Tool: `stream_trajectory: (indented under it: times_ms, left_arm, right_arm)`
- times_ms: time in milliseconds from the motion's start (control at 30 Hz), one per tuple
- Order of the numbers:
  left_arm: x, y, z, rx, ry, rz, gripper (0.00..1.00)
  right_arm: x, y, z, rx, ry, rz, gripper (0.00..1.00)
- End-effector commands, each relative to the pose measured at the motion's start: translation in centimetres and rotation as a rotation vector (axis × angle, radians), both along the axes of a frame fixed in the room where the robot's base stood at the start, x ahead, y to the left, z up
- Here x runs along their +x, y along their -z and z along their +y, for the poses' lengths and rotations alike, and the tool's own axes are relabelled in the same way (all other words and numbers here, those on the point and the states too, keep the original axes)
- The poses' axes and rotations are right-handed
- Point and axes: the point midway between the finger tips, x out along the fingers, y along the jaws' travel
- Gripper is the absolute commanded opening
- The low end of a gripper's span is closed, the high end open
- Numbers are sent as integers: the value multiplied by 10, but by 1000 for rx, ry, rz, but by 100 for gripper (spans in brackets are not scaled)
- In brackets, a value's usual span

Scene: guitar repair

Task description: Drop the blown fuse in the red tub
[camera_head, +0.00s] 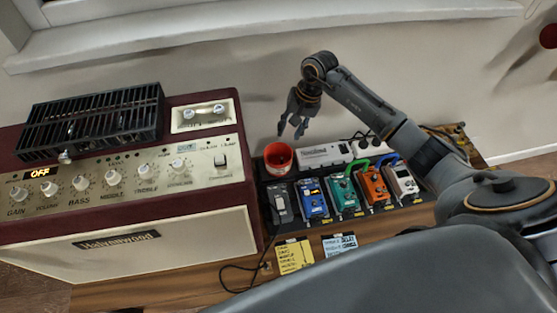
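The red tub (278,163) stands open at the back left of the pedalboard, close to the amplifier's right side. My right gripper (291,130) hangs above it in the picture, pointing down with its fingers spread apart. I see nothing between the fingers. I cannot make out a fuse anywhere, and the inside of the tub is too small to read for contents. My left gripper is out of view.
A row of pedals, among them a blue pedal (313,200) and an orange pedal (373,187), fills the pedalboard. A white box (325,155) stands behind them. A black vented unit (95,122) sits on the amplifier. Yellow (295,256) and pale blue (340,244) notes lie in front.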

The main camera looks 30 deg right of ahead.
Motion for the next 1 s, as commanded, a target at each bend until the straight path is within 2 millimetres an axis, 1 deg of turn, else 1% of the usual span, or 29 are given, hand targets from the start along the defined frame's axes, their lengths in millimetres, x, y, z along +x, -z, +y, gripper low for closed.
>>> stream_trajectory:
  times_ms: [33,200,300,400,533,933,1000]
  left_arm:
    - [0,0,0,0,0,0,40]
    - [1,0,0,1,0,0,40]
    - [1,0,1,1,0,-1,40]
    - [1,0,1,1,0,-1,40]
    - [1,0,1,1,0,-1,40]
    - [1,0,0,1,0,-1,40]
    - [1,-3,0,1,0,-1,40]
  right_arm:
    - [0,-13,-4,-5,-1,-6,35]
    - [-6,-46,-11,-3,-1,-3,35]
    - [-7,-60,-14,-2,0,-2,35]
    - [-9,-70,-17,-2,1,-1,35]
    - [-10,-75,-17,-1,0,0,35]
    - [-10,-76,-17,-1,0,0,35]
    - [-10,-78,-17,-1,0,0,35]
